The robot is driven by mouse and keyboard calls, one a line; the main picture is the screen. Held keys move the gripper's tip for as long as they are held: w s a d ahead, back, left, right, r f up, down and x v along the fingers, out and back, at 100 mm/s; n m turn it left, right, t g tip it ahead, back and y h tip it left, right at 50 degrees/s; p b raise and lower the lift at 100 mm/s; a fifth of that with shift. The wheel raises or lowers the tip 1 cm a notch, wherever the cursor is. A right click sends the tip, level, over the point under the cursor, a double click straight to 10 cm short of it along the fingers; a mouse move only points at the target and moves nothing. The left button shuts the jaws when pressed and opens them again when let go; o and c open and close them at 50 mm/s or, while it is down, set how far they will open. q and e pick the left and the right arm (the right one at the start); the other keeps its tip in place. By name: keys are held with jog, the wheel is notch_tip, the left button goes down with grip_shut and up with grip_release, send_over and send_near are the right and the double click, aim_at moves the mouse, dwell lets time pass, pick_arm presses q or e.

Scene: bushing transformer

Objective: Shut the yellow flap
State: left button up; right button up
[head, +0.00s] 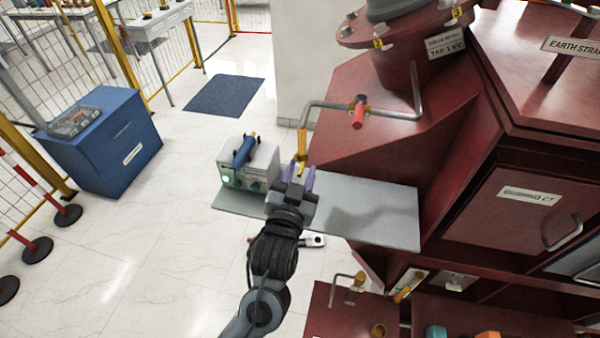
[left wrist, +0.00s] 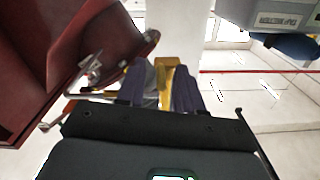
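The yellow flap (head: 302,158) hangs at the outer end of a bent grey pipe on the dark red housing. My left gripper (head: 299,176) is just below it, with its purple fingers spread and pointing up at it. In the left wrist view, the yellow flap (left wrist: 165,80) shows between or just beyond the two purple fingertips (left wrist: 160,88), nearer the right finger. A light gap shows beside the left finger. Contact cannot be told. The flap's lower part is partly hidden by the gripper. My right gripper is in neither view.
A grey shelf (head: 375,212) sticks out below the pipe. A grey box (head: 250,165) with a blue handle stands on its left end.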

pick_arm(q)
jog(key=b+v, duration=0.1)
jog(key=v, duration=1)
jog(key=shift+w, duration=0.1)
jog(key=s+a+f+n+g+y, duration=0.1)
jog(key=s+a+f+g, duration=0.2)
jog(key=s+a+f, duration=0.45)
jog(key=s+a+f+n+g+y, duration=0.1)
jog(key=s+a+f+g+y, duration=0.3)
jog(key=f, duration=0.6)
jog(key=s+a+f+n+g+h, duration=0.1)
jog(key=s+a+f+g, duration=0.25)
jog(key=a+f, duration=0.4)
jog(key=s+a+f+g, duration=0.2)
jog(key=s+a+g, duration=0.1)
jog(key=s, duration=0.3)
notch_tip(320, 180, up, 16)
jog(key=p, duration=1.6)
jog(key=shift+s+d+n+y, duration=0.3)
jog(key=shift+s+y, duration=0.1)
jog(key=shift+s, duration=0.05)
